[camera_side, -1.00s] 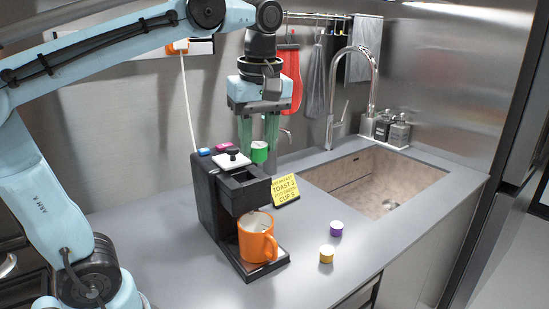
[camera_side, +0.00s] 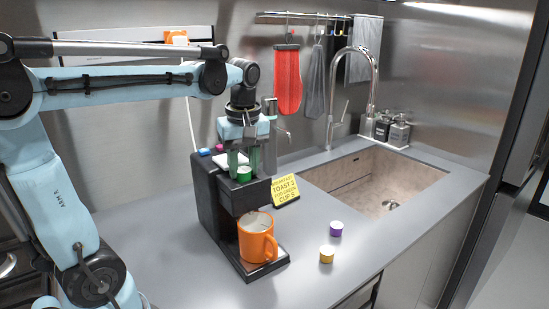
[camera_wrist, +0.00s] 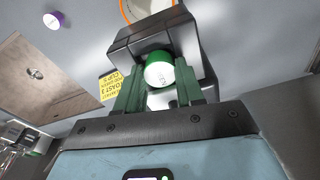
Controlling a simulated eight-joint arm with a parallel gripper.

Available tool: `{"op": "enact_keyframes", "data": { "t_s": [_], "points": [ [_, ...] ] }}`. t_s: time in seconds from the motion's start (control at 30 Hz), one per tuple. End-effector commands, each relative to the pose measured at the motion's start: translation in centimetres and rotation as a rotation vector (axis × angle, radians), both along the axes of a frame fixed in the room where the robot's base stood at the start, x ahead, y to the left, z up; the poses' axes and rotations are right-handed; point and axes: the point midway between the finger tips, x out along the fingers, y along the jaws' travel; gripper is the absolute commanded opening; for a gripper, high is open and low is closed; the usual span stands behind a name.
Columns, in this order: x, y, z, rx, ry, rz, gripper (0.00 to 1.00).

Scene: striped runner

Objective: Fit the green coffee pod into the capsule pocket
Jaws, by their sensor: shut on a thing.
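The green coffee pod (camera_side: 244,173), with a white lid, is between the green fingers of my gripper (camera_side: 241,164), which is shut on it. In the side view the pod is at the top of the black coffee machine (camera_side: 207,196), over the capsule pocket. The wrist view shows the pod (camera_wrist: 159,74) between the fingers, in front of the machine's top opening (camera_wrist: 163,45). The pocket itself is mostly hidden behind the pod and fingers. I cannot tell whether the pod touches the pocket rim.
An orange mug (camera_side: 257,238) stands on the machine's drip tray. A purple pod (camera_side: 336,229) and a yellow pod (camera_side: 326,254) stand on the counter to the right. A yellow sign (camera_side: 285,189) is beside the machine, and the sink (camera_side: 375,180) is behind right.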

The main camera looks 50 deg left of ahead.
Motion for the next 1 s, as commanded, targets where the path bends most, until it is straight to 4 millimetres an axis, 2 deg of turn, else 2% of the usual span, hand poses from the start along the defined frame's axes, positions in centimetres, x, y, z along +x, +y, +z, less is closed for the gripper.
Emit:
{"op": "enact_keyframes", "data": {
  "t_s": [0.8,0.83,0.97,1.0],
  "points": [
    [0.1,0.0,-1.7,-0.003,-0.008,0.000,0.05],
    [0.1,0.0,-1.7,-0.003,-0.008,0.001,0.40],
    [0.1,-0.1,-1.7,-0.004,-0.008,0.001,0.60],
    [0.1,-0.1,-1.7,-0.004,-0.008,0.001,0.62]
  ]
}}
